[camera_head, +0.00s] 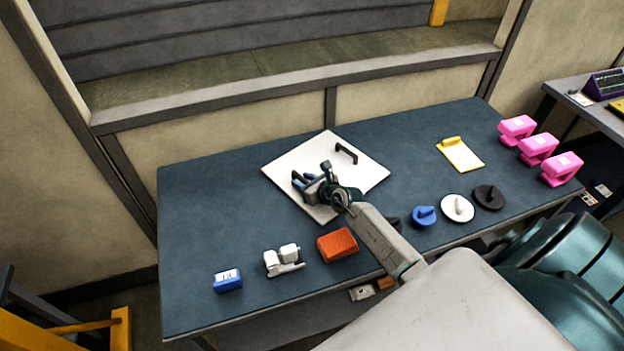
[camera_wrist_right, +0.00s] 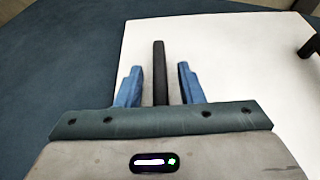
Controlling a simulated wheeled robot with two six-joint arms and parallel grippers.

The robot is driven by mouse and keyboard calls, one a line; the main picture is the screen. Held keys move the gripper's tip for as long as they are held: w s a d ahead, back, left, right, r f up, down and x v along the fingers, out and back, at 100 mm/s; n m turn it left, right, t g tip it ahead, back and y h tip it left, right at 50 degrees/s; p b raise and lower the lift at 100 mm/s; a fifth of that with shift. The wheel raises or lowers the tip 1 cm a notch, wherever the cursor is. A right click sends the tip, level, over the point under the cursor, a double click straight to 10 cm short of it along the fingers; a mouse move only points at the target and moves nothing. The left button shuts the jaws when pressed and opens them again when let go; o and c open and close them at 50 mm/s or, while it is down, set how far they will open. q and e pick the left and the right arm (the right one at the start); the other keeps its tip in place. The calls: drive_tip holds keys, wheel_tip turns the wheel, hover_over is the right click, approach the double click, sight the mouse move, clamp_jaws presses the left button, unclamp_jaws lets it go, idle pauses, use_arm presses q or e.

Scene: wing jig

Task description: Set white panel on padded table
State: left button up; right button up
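The white panel (camera_head: 295,160) lies on the dark blue padded table (camera_head: 210,190), near the middle, turned at an angle. It has a black handle (camera_head: 346,153) at its far right that stands free. A second black handle (camera_wrist_right: 160,72) shows in the right wrist view, between the blue fingers of my right gripper (camera_wrist_right: 160,85). There is a gap on both sides of that handle, so the gripper is open around it. In the head view my right gripper (camera_head: 311,178) covers the panel's left-front part. My left gripper is not in view.
Along the table's front are a blue box (camera_head: 228,280), a white part (camera_head: 284,261), a red-orange block (camera_head: 337,244) and several round knobbed pieces. A yellow clipboard-like piece (camera_head: 460,154) and pink clamps (camera_head: 537,149) sit to the right. The table's left side is clear.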

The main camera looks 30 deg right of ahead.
drive_tip(key=v, duration=1.1)
drive_tip(key=shift+s+r+p, duration=0.2)
drive_tip(key=shift+s+p, duration=0.05)
drive_tip(key=shift+p, duration=0.05)
